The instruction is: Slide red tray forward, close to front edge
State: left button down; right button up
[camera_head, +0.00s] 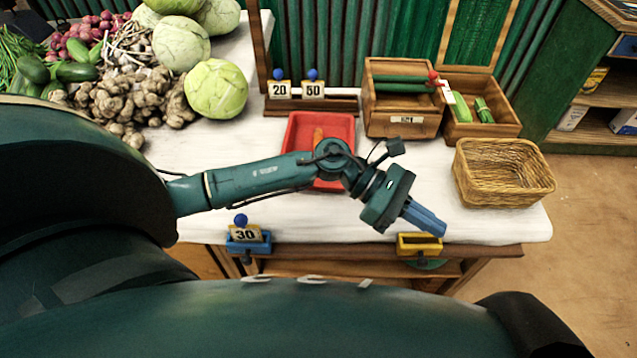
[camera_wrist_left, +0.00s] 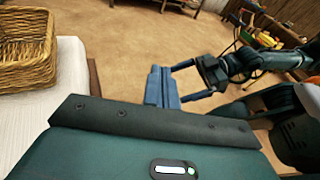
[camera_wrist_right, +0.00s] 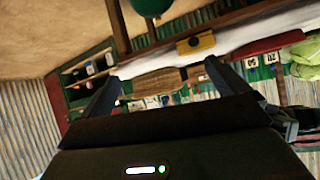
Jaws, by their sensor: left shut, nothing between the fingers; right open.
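The red tray (camera_head: 298,130) lies on the white table top in the head view, in front of the number blocks. An orange item (camera_head: 318,135) lies in it. My left forearm crosses over the tray's near part and hides it. My left gripper (camera_head: 426,221) is shut and empty, right of the tray near the table's front edge. Its closed blue fingers (camera_wrist_left: 161,88) also show in the left wrist view. My right gripper (camera_wrist_left: 178,84) is open and empty in that view. The right wrist view shows its spread fingers (camera_wrist_right: 162,70) and the red tray (camera_wrist_right: 268,43).
A wicker basket (camera_head: 505,172) stands at the right. Wooden boxes (camera_head: 402,98) hold green vegetables behind it. Number blocks 20 and 50 sit on a rail (camera_head: 312,106) behind the tray. A blue holder (camera_head: 248,247) with block 30 and a yellow holder (camera_head: 419,246) are on the front edge.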

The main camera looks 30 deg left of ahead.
pick_arm(q)
jog(key=w+a+f+m+y+b, duration=0.1)
jog(key=w+a+f+m+y, duration=0.25)
jog(key=a, duration=0.55)
jog(key=w+a+m+y+b, duration=0.1)
jog(key=w+a+m+y, duration=0.1)
jog(key=a+m+y, duration=0.45)
jog(key=w+a+f+m+y+b, duration=0.1)
jog(key=w+a+f+m+y, duration=0.3)
jog(key=a, duration=0.8)
jog(key=shift+n+g+y, duration=0.3)
jog(key=shift+n+y, duration=0.2)
jog(key=shift+y, duration=0.1)
jog(key=f, duration=0.2)
jog(key=s+f, duration=0.1)
jog(key=f, duration=0.3)
jog(key=shift+s+d+f+p, duration=0.1)
jog(key=shift+s+p, duration=0.15)
jog(key=shift+p, duration=0.1)
jog(key=shift+f, duration=0.65)
pick_arm(e)
jog(key=shift+w+a+f+y, duration=0.15)
jog(key=shift+a+f+y, duration=0.15)
jog(key=shift+a, duration=0.3)
jog(key=shift+t, duration=0.3)
